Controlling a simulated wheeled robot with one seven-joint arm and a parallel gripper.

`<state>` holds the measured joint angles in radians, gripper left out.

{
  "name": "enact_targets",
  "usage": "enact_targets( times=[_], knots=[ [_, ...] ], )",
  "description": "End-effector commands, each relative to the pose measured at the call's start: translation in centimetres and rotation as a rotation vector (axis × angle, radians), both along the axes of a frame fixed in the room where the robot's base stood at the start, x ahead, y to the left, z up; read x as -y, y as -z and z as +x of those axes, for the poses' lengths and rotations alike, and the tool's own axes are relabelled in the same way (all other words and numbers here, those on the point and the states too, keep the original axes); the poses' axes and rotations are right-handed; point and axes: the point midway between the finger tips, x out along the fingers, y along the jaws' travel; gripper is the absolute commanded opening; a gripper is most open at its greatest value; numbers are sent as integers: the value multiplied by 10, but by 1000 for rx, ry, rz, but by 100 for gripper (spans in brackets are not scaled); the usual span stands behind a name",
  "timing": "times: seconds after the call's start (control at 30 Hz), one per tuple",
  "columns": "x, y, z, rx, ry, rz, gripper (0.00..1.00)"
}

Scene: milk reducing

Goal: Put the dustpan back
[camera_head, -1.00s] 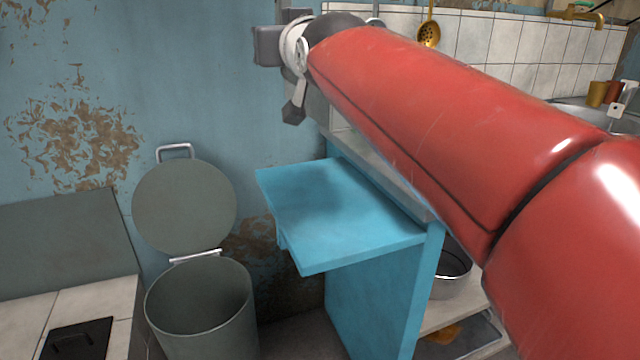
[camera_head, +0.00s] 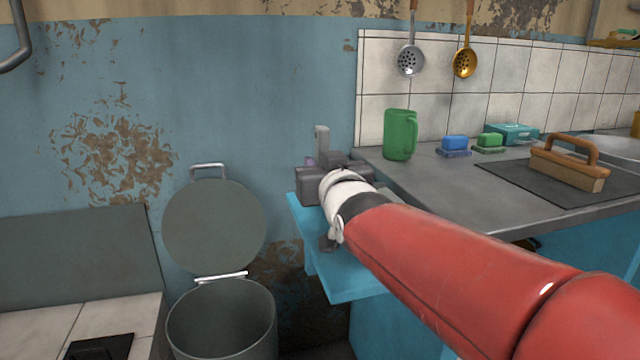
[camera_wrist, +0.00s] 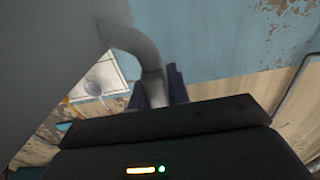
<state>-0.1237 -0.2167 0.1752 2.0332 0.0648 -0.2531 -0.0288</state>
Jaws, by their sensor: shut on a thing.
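In the wrist view, a grey curved handle (camera_wrist: 138,45) runs down between the dark fingers of my gripper (camera_wrist: 160,88). It joins a large smooth grey surface (camera_wrist: 45,60) at the left, which looks like the dustpan. My gripper is shut on the handle. In the head view my gripper (camera_head: 322,160) is in front of the blue wall, over the blue shelf (camera_head: 345,284) and left of the counter. A small upright grey piece shows above it.
A grey bin (camera_head: 222,318) with its lid (camera_head: 214,226) raised stands left of the shelf. The counter (camera_head: 430,190) at the right holds a green jug (camera_head: 399,135), sponges and a wooden-handled block (camera_head: 570,168). Two ladles hang above it.

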Motion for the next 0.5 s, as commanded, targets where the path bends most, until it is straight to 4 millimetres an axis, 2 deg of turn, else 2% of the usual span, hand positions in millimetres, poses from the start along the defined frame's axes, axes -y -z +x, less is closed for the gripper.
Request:
enact_targets(
  times=[0.1,0.2,0.5],
  knots=[
    [0,21,0,-3,-1,-1,0],
    [0,29,0,-1,-1,0,0],
    [0,30,0,0,-1,0,0]
  ],
)
